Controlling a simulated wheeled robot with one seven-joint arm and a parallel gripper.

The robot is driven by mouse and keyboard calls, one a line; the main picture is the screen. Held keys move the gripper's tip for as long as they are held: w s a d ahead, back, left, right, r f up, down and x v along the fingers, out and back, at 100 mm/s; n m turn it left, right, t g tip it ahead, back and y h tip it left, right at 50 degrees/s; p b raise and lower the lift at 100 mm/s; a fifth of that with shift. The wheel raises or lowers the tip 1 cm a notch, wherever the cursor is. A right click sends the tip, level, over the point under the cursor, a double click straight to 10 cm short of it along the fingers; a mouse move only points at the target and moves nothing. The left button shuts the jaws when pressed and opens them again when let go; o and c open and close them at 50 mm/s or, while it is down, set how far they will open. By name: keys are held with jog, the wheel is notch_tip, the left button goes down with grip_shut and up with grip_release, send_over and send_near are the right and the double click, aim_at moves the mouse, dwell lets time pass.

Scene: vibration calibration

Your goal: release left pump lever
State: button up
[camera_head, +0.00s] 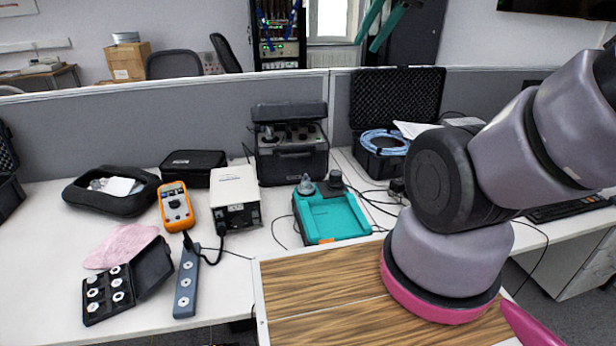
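I cannot clearly make out a pump lever. A teal device (333,217) stands at the table's middle, with a grey round fitting (306,187) at its back left and a dark one (336,179) at its back right. Either fitting may belong to a pump, but no lever shape is clear. My grey and pink arm fills the right side, over the wooden board and to the right of the teal device.
A wooden board (325,285) lies in front of the teal device. An orange multimeter (175,207), white box (235,195), black instrument case (290,160), open case (395,110) and dark tray (110,205) stand around it. Loose cables run near the teal device.

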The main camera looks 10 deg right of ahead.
jog(key=shift+w, duration=0.3)
grip_shut()
jog(key=w+f+m+g+y, duration=0.2)
jog(key=w+f+m, duration=0.2)
jog(key=w+f, duration=0.45)
jog(key=w+f+m+g+y, duration=0.25)
jog(key=w+f+m, duration=0.2)
jog(key=w, duration=0.75)
jog(key=w+d+f+m, duration=0.2)
jog(key=w+f, duration=0.1)
jog(key=f, duration=0.6)
jog(key=w+d+f+m+y, duration=0.1)
jog(key=w+d+f+m, duration=0.1)
jog(key=f, duration=0.6)
jog(key=w+d+f+m+y, duration=0.1)
jog(key=w+d+f+m, duration=0.1)
jog(key=f, duration=0.7)
jog(key=shift+w+f+m+g, duration=0.35)
jog(key=shift+w+m, duration=0.5)
jog(key=x, duration=1)
